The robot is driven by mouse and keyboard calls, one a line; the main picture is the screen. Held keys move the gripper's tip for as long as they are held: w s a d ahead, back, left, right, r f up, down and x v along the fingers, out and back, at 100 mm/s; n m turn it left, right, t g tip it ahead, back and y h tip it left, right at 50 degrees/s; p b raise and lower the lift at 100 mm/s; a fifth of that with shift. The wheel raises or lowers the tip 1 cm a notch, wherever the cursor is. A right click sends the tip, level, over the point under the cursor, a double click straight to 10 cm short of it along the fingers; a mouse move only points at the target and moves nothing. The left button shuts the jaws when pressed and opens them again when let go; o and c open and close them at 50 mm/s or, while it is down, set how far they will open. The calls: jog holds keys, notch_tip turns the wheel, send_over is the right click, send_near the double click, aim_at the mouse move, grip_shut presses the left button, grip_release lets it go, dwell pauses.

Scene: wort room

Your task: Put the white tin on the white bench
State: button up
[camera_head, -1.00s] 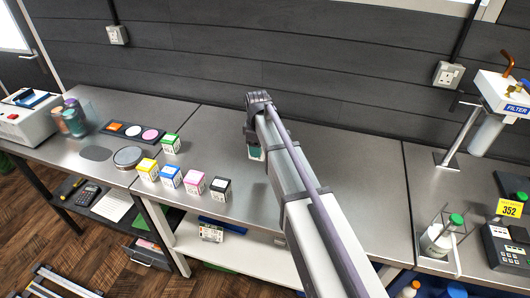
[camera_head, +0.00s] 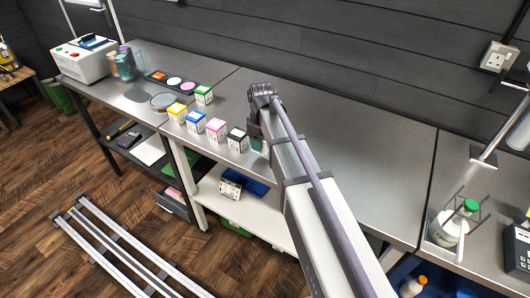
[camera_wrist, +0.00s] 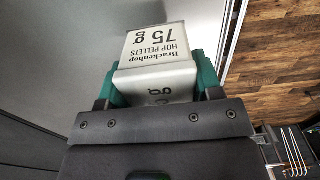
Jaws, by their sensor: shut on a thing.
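The white tin (camera_wrist: 158,52), lettered "Brackenhop hop pellets 75 g", sits between the teal fingers of my gripper (camera_wrist: 157,78) in the wrist view. The gripper is shut on it. In the head view my gripper (camera_head: 258,147) hangs over the middle bench, just right of the black-topped box; the arm hides most of it, and I cannot make out the tin there. That bench has a grey steel top (camera_head: 335,150), white legs and a white lower shelf (camera_head: 262,216). I cannot tell how high the tin is above the top.
Green (camera_head: 204,95), yellow (camera_head: 177,112), blue (camera_head: 196,121), pink (camera_head: 216,129) and black (camera_head: 237,139) topped boxes stand at the bench's left end. A tray of coloured discs (camera_head: 174,82) lies farther left. The bench top right of my arm is clear. A green-capped bottle (camera_head: 452,225) stands far right.

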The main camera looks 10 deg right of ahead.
notch_tip(320, 180, down, 4)
jog(key=b, duration=0.4)
jog(key=shift+r+p, duration=0.3)
jog(key=shift+f, duration=0.2)
jog(key=o, duration=1)
notch_tip(320, 180, up, 13)
jog(key=p, duration=1.2)
jog(key=shift+f, duration=0.1)
jog(key=shift+s+d+f+m+b, duration=0.1)
jog(key=shift+s+f+m+b, duration=0.3)
jog(key=shift+s+m, duration=2)
jog(key=shift+s+a+f+m+b, duration=0.1)
jog(key=shift+s+f+m+b, duration=0.35)
jog(key=shift+s, duration=3.75)
jog(key=shift+s+d+f+m+b, duration=0.15)
jog(key=shift+s+f+m, duration=0.25)
jog(key=shift+s+m, duration=2.1)
